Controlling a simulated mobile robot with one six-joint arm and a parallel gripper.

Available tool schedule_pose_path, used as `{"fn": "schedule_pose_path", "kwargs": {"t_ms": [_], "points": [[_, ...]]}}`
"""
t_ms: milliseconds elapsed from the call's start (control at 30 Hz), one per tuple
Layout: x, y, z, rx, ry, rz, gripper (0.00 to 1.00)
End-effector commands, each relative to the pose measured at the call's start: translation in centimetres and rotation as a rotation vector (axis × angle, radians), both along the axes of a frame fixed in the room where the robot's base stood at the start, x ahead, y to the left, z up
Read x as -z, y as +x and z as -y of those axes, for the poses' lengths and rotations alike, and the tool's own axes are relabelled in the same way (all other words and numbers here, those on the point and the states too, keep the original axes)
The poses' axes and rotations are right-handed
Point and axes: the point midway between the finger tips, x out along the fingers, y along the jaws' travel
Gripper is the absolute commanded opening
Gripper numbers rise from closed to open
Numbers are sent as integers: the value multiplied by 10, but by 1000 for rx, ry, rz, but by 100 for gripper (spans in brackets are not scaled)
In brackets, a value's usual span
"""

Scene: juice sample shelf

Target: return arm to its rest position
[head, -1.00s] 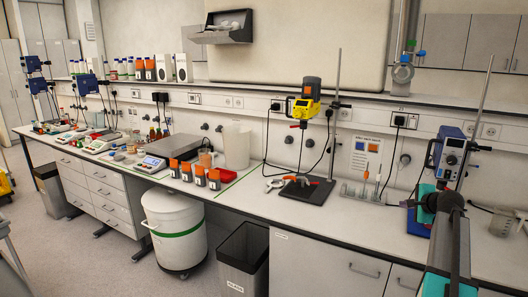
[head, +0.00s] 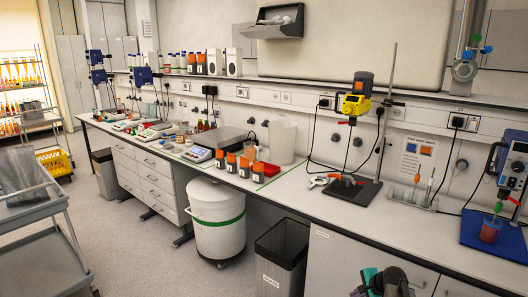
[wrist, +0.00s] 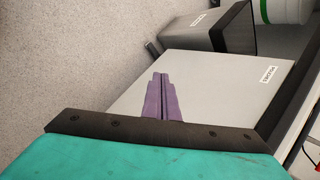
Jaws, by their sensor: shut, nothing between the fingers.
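My gripper (wrist: 161,98) shows in the wrist view with its two purple fingers together and nothing between them. Beyond the fingers are a pale cabinet face and the floor. A dark part of my arm (head: 385,283) with a teal piece beside it shows at the bottom of the head view, in front of the bench cabinets and below the worktop edge. The fingers cannot be made out in the head view.
The long bench (head: 305,205) runs across the head view, with orange-capped bottles (head: 245,165), a yellow stirrer (head: 354,103) and a red-filled beaker (head: 490,230) on it. A grey cart (head: 30,200) stands left; floor between is clear.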

Motion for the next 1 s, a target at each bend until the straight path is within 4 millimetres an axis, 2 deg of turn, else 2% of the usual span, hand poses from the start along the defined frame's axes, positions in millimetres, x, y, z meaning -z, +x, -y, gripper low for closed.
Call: {"fn": "schedule_pose_path", "kwargs": {"t_ms": [33,200,367,500,667,800,1000], "points": [[21,-11,-20,-37,-2,-27,0],[76,-47,-71,-152,-20,-110,0],[123,-88,-115,-267,-40,-187,0],[160,-128,-147,-375,-60,-253,0],[198,-180,-179,-504,-83,-329,0],[226,-229,-200,-626,-106,-394,0],[258,-303,-219,-813,-137,-488,0]]}}
